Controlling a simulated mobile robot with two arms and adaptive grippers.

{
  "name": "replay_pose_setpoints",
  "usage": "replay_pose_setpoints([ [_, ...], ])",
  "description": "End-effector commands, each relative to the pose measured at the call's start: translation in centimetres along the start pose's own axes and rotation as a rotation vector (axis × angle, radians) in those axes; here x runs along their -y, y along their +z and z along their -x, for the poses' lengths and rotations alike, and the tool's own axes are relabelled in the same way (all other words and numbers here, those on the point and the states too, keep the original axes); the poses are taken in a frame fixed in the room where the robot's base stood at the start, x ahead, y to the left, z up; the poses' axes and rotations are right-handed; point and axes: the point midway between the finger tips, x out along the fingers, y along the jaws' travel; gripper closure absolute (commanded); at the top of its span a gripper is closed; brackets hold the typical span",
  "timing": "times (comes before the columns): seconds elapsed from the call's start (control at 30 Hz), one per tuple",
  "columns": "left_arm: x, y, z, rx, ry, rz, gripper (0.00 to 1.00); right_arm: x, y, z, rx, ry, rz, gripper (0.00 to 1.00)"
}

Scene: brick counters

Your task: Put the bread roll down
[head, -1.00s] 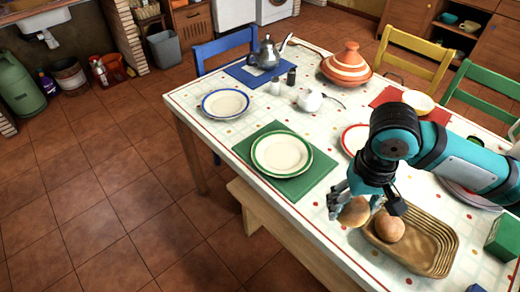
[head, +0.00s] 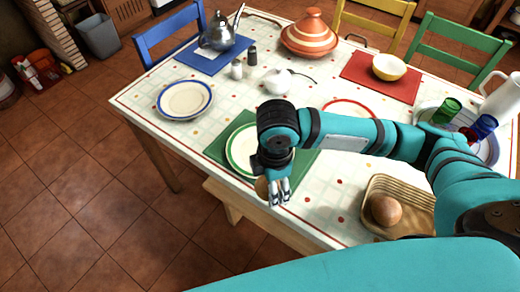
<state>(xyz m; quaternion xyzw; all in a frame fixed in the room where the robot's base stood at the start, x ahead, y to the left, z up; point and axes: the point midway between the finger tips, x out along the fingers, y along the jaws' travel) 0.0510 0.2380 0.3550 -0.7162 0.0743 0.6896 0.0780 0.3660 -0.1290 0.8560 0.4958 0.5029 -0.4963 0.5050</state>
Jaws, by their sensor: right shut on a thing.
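I cannot tell whether the roll touches anything below. Another round roll (head: 385,209) sits in the woven basket (head: 408,187) to the right. My left gripper is not in view.
A blue-rimmed plate (head: 186,99) lies to the left, and a white pot (head: 278,82) stands behind. A red-rimmed plate (head: 352,106) is partly behind my arm. Blue and green glasses and a white jug (head: 501,97) stand at right. A wooden bench (head: 262,222) runs along the near edge.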

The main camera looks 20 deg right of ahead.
Motion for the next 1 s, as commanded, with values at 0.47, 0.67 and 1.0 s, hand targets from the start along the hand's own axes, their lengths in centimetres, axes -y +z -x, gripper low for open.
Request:
replay_pose_setpoints([
  [0.47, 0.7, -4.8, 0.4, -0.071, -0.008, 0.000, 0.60, -6.3, 0.5, -1.3, 0.000, 0.002, 0.175, 0.58],
  [0.67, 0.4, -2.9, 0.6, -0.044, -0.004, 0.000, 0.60, -11.5, 1.5, -1.8, 0.000, 0.002, 0.175, 0.58],
  [1.0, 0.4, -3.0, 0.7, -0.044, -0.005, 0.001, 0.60, -15.4, 2.3, -2.5, -0.001, 0.001, 0.179, 0.58],
])
